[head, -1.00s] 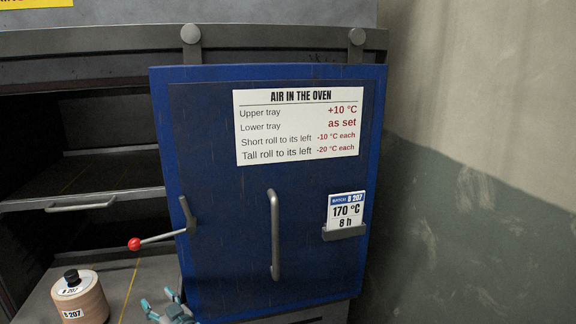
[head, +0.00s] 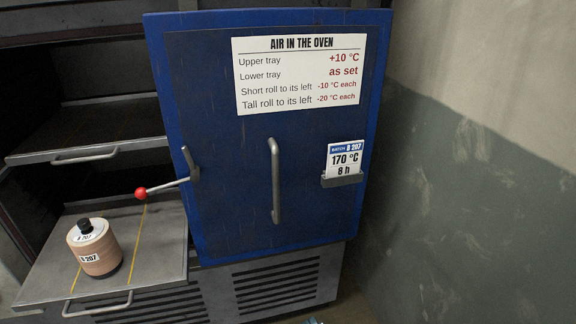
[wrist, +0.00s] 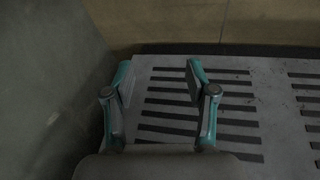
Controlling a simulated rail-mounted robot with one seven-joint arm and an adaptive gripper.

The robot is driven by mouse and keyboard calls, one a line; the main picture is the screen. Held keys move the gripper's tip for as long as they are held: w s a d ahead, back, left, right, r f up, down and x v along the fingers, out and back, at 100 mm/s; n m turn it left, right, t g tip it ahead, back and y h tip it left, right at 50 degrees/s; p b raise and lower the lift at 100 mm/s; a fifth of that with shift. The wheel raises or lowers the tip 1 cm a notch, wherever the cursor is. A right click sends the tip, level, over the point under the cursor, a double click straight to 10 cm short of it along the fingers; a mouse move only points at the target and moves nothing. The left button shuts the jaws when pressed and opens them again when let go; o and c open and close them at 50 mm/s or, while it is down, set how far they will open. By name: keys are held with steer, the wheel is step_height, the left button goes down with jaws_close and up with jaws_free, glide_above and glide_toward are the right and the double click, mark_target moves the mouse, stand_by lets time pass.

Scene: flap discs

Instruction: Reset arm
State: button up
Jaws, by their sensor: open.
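My gripper (wrist: 158,80) is open and empty in the wrist view, its two teal-edged fingers apart above a grey slotted panel. In the head view only a small teal bit of it shows at the bottom edge, right of centre. The oven's blue sliding door (head: 262,190) covers the right side of the opening. A tan roll labelled B 207 (head: 104,255) stands upright on the lower tray (head: 160,262), apart from my gripper. The upper tray (head: 120,125) shows nothing on it.
A lever with a red knob (head: 141,193) sticks out left from the door's edge. The door has a vertical handle (head: 275,180), an air-temperature sign (head: 300,75) and a batch card reading 170 °C, 8 h (head: 345,158). A bare wall (head: 480,190) stands to the right.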

steer(key=s+d+f+g, duration=0.1)
steer(key=s+d+g, duration=0.1)
steer(key=s, duration=0.7)
steer(key=s+d+f+m+g+y+p, duration=0.1)
steer(key=s+g, duration=0.4)
steer(key=s, duration=0.5)
steer(key=s+d+f+g+p, duration=0.1)
steer(key=s+d, duration=0.4)
steer(key=s, duration=0.5)
steer(key=shift+s+f+m+g+y, duration=0.15)
steer(key=shift+f+m+g+y, duration=0.2)
steer(key=shift+f+g, duration=0.7)
steer(key=shift+r, duration=0.2)
steer(key=shift+c, duration=0.2)
